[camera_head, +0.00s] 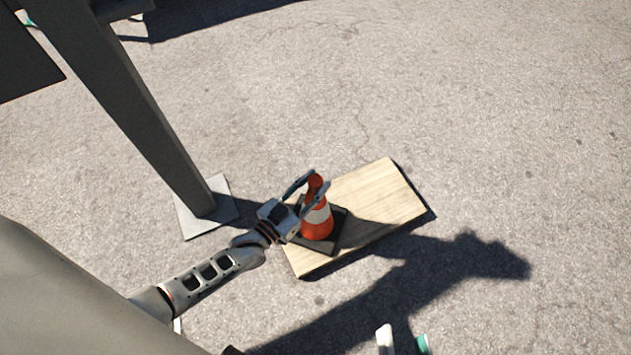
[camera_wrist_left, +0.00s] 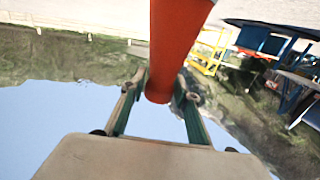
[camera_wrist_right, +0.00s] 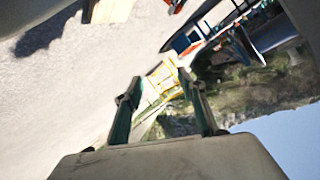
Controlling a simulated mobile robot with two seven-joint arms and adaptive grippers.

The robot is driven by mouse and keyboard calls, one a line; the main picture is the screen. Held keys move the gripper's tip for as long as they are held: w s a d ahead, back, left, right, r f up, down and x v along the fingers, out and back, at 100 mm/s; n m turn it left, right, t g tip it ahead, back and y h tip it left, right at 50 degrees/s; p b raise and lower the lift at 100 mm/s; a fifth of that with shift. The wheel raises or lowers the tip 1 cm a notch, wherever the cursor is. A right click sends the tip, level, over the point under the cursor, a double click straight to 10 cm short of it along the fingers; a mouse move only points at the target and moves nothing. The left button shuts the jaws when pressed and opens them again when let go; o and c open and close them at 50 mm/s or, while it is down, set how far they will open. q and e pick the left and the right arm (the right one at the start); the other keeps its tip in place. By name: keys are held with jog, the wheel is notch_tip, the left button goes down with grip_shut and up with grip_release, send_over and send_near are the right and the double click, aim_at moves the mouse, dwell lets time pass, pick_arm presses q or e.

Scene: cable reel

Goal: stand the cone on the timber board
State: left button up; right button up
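The cone (camera_head: 317,224), orange with a white band and a dark square base, appears upright over the near left part of the pale timber board (camera_head: 374,194). I cannot tell whether its base rests fully on the wood. My left gripper (camera_head: 314,183) has its fingers on both sides of the cone's upper part and appears shut on it. In the left wrist view the orange cone (camera_wrist_left: 175,50) fills the space between the fingers (camera_wrist_left: 160,90).
A grey post on a square foot plate (camera_head: 222,200) stands just left of the board. The asphalt (camera_head: 500,130) right of and beyond the board is clear. Small white and green pieces (camera_head: 385,340) show at the bottom edge. Shadows fall across the ground.

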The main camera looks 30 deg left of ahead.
pick_arm(q)
jog(key=shift+o, duration=0.6)
jog(key=shift+r, duration=0.1)
jog(key=shift+r, duration=0.35)
jog(key=p+v, duration=0.2)
jog(key=v, duration=1)
jog(key=shift+f, duration=0.15)
pick_arm(e)
jog(key=shift+w+d+r+n+h, duration=0.15)
jog(key=shift+w+d+n, duration=0.1)
jog(key=shift+d+n, duration=0.5)
jog(key=shift+w+d+r+n+h, duration=0.15)
jog(key=shift+w+d+n, duration=0.1)
jog(key=shift+d+n, duration=0.45)
